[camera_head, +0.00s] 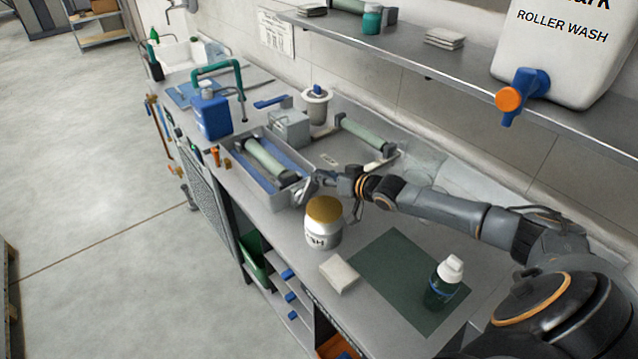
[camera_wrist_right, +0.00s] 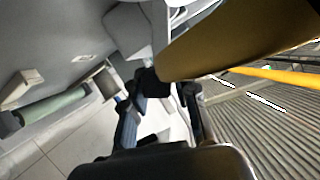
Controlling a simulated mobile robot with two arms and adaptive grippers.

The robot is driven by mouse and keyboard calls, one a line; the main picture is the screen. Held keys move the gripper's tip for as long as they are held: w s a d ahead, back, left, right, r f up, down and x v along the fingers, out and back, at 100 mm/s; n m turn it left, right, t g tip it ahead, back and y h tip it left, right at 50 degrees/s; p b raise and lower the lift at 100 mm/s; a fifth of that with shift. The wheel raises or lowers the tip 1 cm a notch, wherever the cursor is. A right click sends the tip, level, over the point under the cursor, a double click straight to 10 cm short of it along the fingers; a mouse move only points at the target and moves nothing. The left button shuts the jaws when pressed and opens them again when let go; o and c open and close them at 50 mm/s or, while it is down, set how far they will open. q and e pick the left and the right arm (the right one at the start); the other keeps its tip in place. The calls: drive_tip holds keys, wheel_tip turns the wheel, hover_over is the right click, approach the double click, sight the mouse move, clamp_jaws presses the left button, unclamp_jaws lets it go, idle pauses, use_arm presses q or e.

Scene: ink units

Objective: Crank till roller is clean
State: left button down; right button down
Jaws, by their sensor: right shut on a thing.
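A pale green roller (camera_head: 268,158) lies across a grey open tray (camera_head: 228,161) on the bench, with blue strips inside on both sides of it. My right gripper (camera_head: 312,186) is at the tray's near right end, shut on what appears to be the roller's crank handle; the fingers mostly hide the handle. In the wrist view the right gripper's dark fingertips (camera_wrist_right: 143,86) come together around a small part that I cannot make out clearly. The roller's surface looks evenly pale green from here; its underside is hidden. My left gripper is not in view.
A gold-lidded white jar (camera_head: 322,222) stands close to my right gripper. Another green roller (camera_head: 362,135) lies behind. A blue jug (camera_head: 211,117), white block (camera_head: 339,274), green mat (camera_head: 388,262) and capped bottle (camera_head: 444,284) are on the bench. A large wash container (camera_head: 553,50) sits on the shelf.

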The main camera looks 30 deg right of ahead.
drive_tip(key=shift+d+f+b, duration=0.35)
drive_tip(key=shift+d+f, duration=0.25)
drive_tip(key=shift+d, duration=0.15)
drive_tip(key=shift+s, duration=0.1)
drive_tip(key=c, duration=1.2)
unclamp_jaws()
drive_tip(key=shift+o, duration=0.4)
drive_tip(key=shift+d+f, duration=0.1)
drive_tip(key=shift+d, duration=0.05)
drive_tip(key=shift+s+r, duration=0.2)
drive_tip(key=shift+s, duration=0.15)
drive_tip(key=v, duration=1.1)
drive_tip(key=shift+r, duration=0.1)
